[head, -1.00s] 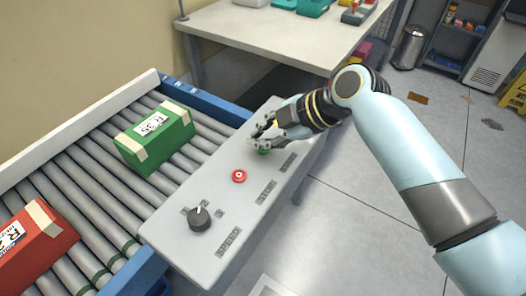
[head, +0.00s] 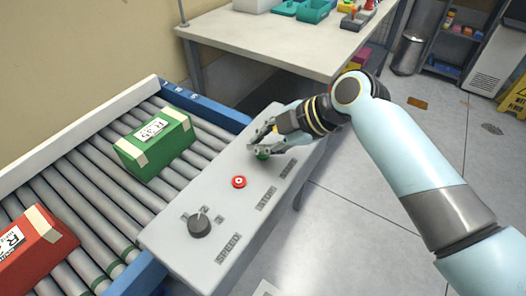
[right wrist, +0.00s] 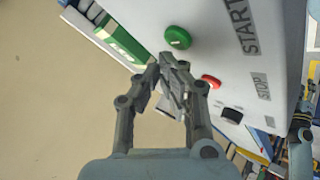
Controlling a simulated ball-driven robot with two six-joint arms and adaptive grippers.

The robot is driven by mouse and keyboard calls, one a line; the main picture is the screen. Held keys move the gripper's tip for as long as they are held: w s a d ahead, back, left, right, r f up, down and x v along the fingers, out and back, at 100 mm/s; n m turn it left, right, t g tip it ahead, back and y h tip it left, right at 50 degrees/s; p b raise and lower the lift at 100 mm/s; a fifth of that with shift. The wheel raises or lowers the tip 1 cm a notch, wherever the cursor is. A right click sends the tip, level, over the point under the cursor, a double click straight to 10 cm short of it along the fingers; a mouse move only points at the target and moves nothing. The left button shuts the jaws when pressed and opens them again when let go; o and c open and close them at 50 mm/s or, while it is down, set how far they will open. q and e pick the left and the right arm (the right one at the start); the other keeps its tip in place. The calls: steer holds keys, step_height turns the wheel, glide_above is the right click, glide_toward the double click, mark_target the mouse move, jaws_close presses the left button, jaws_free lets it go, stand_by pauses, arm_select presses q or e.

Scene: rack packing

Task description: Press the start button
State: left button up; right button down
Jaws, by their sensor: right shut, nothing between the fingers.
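The grey control panel (head: 222,170) carries a green button (head: 263,154) beside the START label, a red button (head: 239,182) beside STOP and a black knob (head: 199,225) beside SPEED. My right gripper (head: 257,146) is shut and empty at the green button, partly covering it in the head view. In the right wrist view, the green button (right wrist: 178,38) is in plain sight just beyond the closed fingertips (right wrist: 168,68), near the START label (right wrist: 240,27). I cannot tell whether the fingertips touch it. My left gripper is not in view.
A roller conveyor (head: 88,180) runs left of the panel, with a green box (head: 153,143) and a red box (head: 36,252) on it. A white table (head: 270,45) with teal trays stands behind. The floor right of the panel is open.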

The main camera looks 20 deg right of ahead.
mark_target(262, 156)
stand_by(0.3)
steer(key=shift+f+b, duration=0.3)
steer(key=shift+f, duration=0.15)
steer(key=shift+f+b, duration=0.3)
steer(key=shift+f, duration=0.05)
stand_by(0.5)
stand_by(0.3)
steer(key=shift+r+p, duration=0.7)
steer(key=shift+r, duration=0.1)
steer(key=shift+r, duration=0.1)
step_height(262, 156, up, 5)
steer(key=p, duration=0.4)
stand_by(0.4)
